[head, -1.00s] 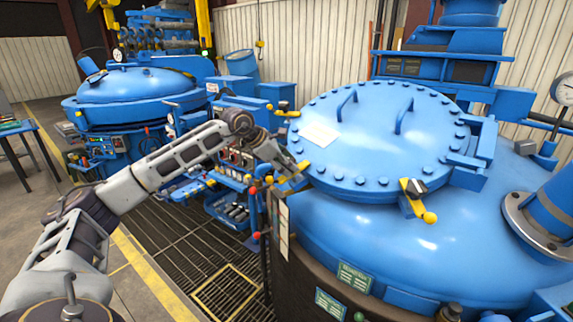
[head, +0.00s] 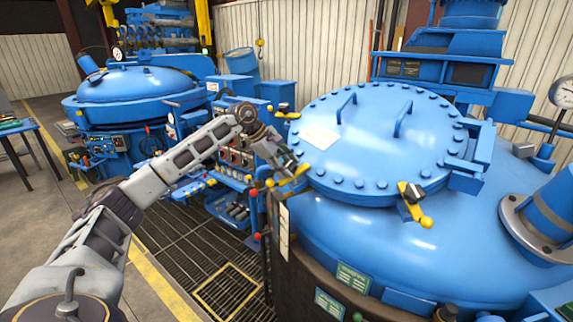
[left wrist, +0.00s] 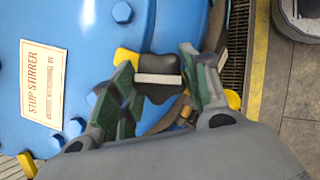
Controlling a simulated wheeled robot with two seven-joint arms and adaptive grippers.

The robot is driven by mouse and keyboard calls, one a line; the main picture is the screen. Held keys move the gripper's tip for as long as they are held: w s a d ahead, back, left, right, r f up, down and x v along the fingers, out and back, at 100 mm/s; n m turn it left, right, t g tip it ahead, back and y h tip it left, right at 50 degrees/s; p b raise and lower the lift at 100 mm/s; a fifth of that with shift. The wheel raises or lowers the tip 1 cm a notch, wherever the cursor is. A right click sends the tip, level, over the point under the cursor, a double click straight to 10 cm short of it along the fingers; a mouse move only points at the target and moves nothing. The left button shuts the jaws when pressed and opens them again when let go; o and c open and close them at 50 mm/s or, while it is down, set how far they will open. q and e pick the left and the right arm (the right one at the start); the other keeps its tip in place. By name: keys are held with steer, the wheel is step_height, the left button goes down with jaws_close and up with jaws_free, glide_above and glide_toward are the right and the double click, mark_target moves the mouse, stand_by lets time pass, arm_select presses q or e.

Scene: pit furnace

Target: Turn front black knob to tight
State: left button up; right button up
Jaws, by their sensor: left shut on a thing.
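A blue furnace vessel with a round bolted lid (head: 365,150) fills the right of the head view. At the lid's left edge is a yellow clamp (head: 288,179). My left gripper (head: 287,164) is at this clamp. In the left wrist view, a black knob (left wrist: 158,68) with a pale bar across it sits between the fingers of my left gripper (left wrist: 158,80), which is shut on it. Yellow clamp parts show beside the knob. Another black knob (head: 413,191) is on the yellow clamp at the lid's near right edge, untouched. My right gripper is not in view.
Another black knob (head: 283,106) is at the lid's far left edge. A sign reading "STOP STIRRER" (left wrist: 43,84) lies on the lid. A control panel (head: 238,150) stands behind my left arm. A second blue furnace (head: 135,85) is at the back left. Floor grating lies below.

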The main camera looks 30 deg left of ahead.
arm_select(q)
steer(key=shift+w+r+m+g+p, duration=0.15)
steer(key=shift+m+g+p, duration=0.5)
steer(key=shift+m, duration=1.15)
steer(key=o, duration=1)
steer(key=shift+a, duration=0.1)
steer(key=v, duration=1.2)
